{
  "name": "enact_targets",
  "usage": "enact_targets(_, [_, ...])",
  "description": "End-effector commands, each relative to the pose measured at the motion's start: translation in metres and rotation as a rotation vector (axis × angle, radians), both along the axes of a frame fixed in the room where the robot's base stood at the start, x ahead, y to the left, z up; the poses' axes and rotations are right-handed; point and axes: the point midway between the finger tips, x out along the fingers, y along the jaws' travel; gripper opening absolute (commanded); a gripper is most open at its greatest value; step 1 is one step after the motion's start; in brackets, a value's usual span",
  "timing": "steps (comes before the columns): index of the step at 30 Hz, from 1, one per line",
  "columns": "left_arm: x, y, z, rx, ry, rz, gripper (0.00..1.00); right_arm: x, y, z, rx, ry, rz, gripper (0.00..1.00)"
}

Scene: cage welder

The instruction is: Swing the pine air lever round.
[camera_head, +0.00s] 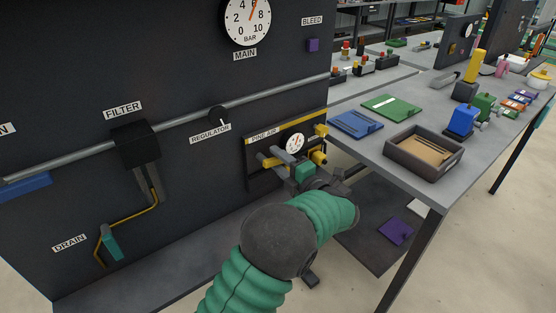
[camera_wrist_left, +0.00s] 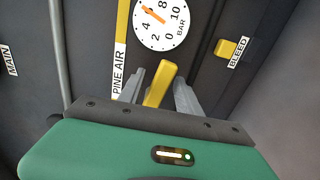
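The pine air panel (camera_head: 251,176) is a dark plate on the machine wall with a PINE AIR label (camera_head: 264,134) and a small round gauge (camera_head: 293,143). In the left wrist view, a yellow lever (camera_wrist_left: 161,84) stands below the gauge (camera_wrist_left: 160,22), beside the PINE AIR label (camera_wrist_left: 119,70). My left gripper (camera_wrist_left: 160,88) has its two grey fingers on either side of this lever, with a gap visible at the left finger. In the head view my left gripper (camera_head: 283,160) is at the panel and partly hides it. My right gripper is not in view.
A grey table (camera_head: 372,154) stands close on the right, with a brown tray (camera_head: 424,153), a blue plate (camera_head: 355,124) and a green plate (camera_head: 392,107). A pipe (camera_head: 190,124) runs along the wall above the panel. A yellow block (camera_wrist_left: 226,48) sits by a BLEED label.

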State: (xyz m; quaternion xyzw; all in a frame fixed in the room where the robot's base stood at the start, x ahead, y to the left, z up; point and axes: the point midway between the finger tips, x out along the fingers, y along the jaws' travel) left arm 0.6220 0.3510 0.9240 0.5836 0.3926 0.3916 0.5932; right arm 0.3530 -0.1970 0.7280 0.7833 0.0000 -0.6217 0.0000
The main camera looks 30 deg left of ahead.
Motion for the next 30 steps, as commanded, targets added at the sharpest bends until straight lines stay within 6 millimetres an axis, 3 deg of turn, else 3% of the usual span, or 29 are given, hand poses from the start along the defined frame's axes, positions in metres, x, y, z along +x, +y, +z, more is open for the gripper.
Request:
enact_targets(11, [-0.002,-0.006,0.004,0.004,-0.004,0.0,0.42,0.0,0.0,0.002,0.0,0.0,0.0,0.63])
enact_targets(14, [-0.008,-0.022,0.005,0.005,-0.004,-0.002,0.42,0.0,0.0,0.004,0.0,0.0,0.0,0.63])
enact_targets(24, [-0.046,-0.113,0.004,0.005,-0.002,-0.003,0.42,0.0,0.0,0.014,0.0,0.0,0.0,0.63])
enact_targets(30, [-0.06,-0.148,0.003,0.004,-0.003,-0.001,0.42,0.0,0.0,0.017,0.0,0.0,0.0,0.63])
